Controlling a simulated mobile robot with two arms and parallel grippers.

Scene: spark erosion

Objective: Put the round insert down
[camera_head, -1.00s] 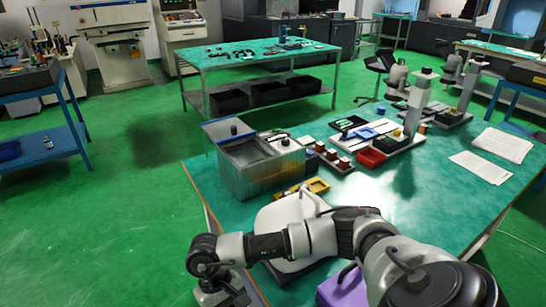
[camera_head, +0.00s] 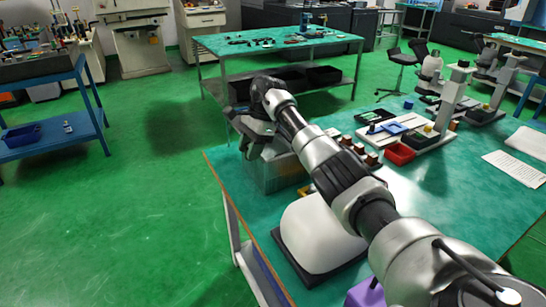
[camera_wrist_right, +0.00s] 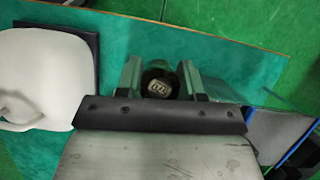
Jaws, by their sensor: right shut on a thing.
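My right gripper (camera_wrist_right: 161,84) is shut on the round insert (camera_wrist_right: 159,87), a dark round piece with a pale patterned face between the two fingers in the right wrist view. The green table top shows around and beyond the fingers there. In the head view my right gripper (camera_head: 255,146) hangs in front of the metal tank (camera_head: 272,178) at the table's left end. The insert cannot be made out in the head view, and I cannot tell its height above the table. My left gripper is not in view.
A white rounded machine on a black base (camera_head: 318,236) stands at the table's near edge. A red bin (camera_head: 400,154) and a measuring stand (camera_head: 453,100) are farther right. Papers (camera_head: 518,166) lie at the right. The table's middle (camera_head: 450,200) is clear.

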